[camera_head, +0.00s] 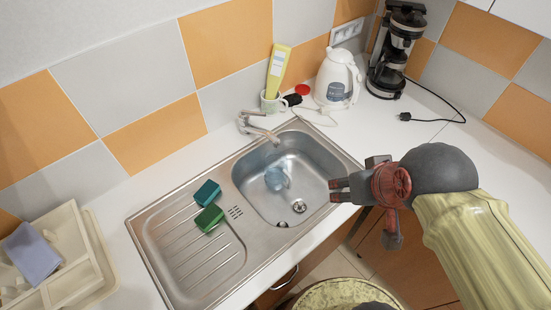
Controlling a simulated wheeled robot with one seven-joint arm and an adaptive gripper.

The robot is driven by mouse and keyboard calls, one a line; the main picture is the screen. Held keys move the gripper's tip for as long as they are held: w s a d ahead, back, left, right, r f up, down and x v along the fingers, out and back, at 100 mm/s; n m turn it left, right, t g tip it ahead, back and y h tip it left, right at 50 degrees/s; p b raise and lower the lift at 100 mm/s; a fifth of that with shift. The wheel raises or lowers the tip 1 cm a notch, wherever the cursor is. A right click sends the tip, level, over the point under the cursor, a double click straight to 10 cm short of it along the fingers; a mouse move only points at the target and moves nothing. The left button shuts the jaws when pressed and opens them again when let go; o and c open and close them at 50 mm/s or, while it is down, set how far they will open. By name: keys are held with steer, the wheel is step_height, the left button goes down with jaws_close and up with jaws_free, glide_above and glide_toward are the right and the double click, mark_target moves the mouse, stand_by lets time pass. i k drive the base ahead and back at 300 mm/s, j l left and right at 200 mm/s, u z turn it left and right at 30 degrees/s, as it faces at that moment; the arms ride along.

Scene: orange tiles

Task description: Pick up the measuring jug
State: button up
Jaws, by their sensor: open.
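The measuring jug (275,179) is a small, clear bluish vessel inside the metal sink basin (310,160), towards its left side. Whether it stands upright or tilted is hard to tell at this size. My gripper (333,190) is open and empty, pointing left over the right front edge of the sink. It is to the right of the jug and apart from it. Nothing hides the jug from this view.
A faucet (257,130) reaches over the basin's back edge. Two green sponges (209,218) lie on the drainboard (180,255). A white kettle (336,78), a cup (272,103) with a yellow bottle (279,70) and a coffee maker (398,50) stand behind. A tray (70,260) is at left.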

mark_target(279, 174)
steer(key=k+j+u, duration=0.15)
steer(key=j+u, duration=0.35)
steer(key=k+j+u, duration=0.1)
steer(key=j+u, duration=0.25)
steer(key=u, duration=0.15)
